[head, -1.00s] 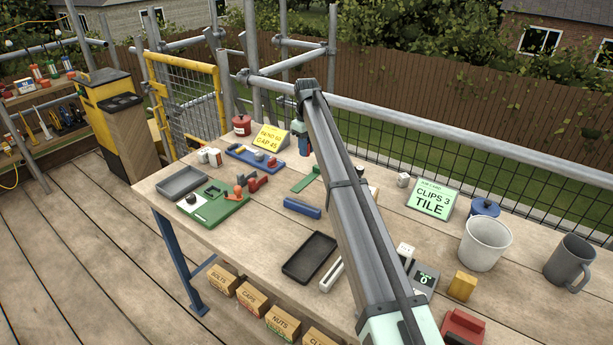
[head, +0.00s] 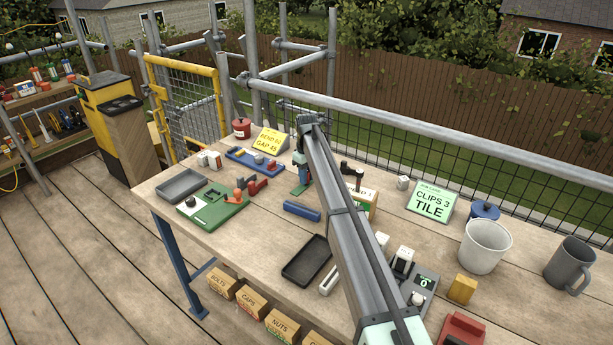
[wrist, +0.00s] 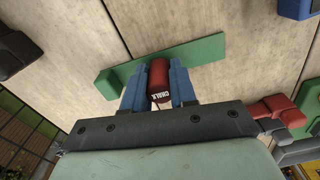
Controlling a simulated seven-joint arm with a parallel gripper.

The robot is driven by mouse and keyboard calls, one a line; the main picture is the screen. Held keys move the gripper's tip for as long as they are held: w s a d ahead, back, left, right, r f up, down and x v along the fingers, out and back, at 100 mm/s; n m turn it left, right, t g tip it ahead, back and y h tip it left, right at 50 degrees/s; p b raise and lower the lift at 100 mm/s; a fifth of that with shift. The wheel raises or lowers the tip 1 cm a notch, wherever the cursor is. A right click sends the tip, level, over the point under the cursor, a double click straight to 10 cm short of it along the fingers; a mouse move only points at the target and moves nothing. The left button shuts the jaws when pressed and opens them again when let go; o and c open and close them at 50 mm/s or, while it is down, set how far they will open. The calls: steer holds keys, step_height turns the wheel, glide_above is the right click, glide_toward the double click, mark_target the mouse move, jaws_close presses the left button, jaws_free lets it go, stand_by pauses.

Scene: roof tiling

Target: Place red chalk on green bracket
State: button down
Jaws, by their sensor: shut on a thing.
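The red chalk (wrist: 160,77), a short cylinder lettered CHALK, is between the blue fingers of my gripper (wrist: 159,92) in the wrist view. My gripper is shut on it. The green bracket (wrist: 207,50) is a long flat strip on the table, behind the chalk in that view, with parts showing on both sides. Whether the chalk touches the bracket I cannot tell. In the head view my gripper (head: 300,171) is low over the table, and my arm hides the chalk and most of the bracket.
A blue block (head: 302,211) lies just in front of my gripper. A green board (head: 222,205) with red parts and a blue tray (head: 252,159) are to the left. A black tray (head: 307,259) is nearer the front. The bare table between them is clear.

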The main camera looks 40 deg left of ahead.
steer(key=shift+f, duration=0.1)
steer(key=c, duration=0.9)
jaws_free()
step_height(320, 180, up, 12)
stand_by(0.5)
